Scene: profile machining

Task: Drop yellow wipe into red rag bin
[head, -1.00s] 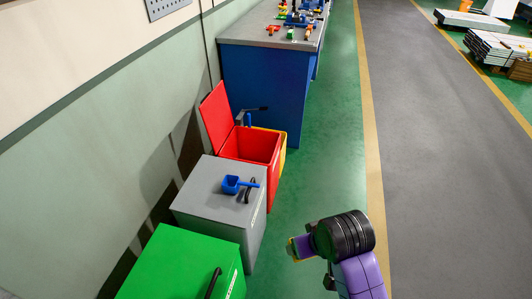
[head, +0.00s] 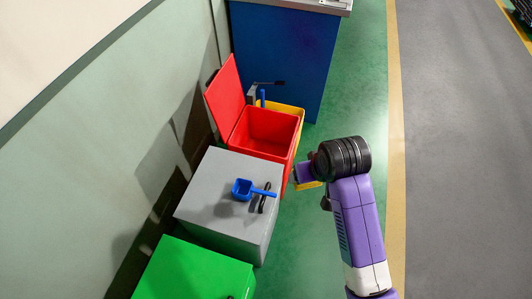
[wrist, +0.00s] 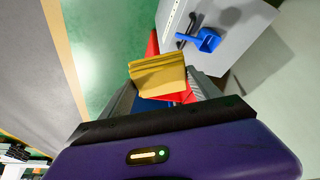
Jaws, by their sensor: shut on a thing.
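The red rag bin (head: 266,145) stands beside the wall with its lid (head: 225,98) raised against the wall side. Its inside looks empty from the head view. My gripper (head: 298,179) is to the right of the bin and the grey cabinet, apart from the bin's opening. It is shut on the yellow wipe (wrist: 158,76), which shows folded between the fingers in the wrist view. In the head view only a small yellow edge of the wipe (head: 309,185) shows below the gripper. A red part of the bin shows behind the wipe in the wrist view (wrist: 182,96).
A grey cabinet (head: 215,205) with a blue scoop (head: 243,189) and black handle stands in front of the bin. A green box (head: 190,272) is nearer. A yellow bin (head: 292,110) and blue bench (head: 280,60) are behind. The green floor to the right is clear.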

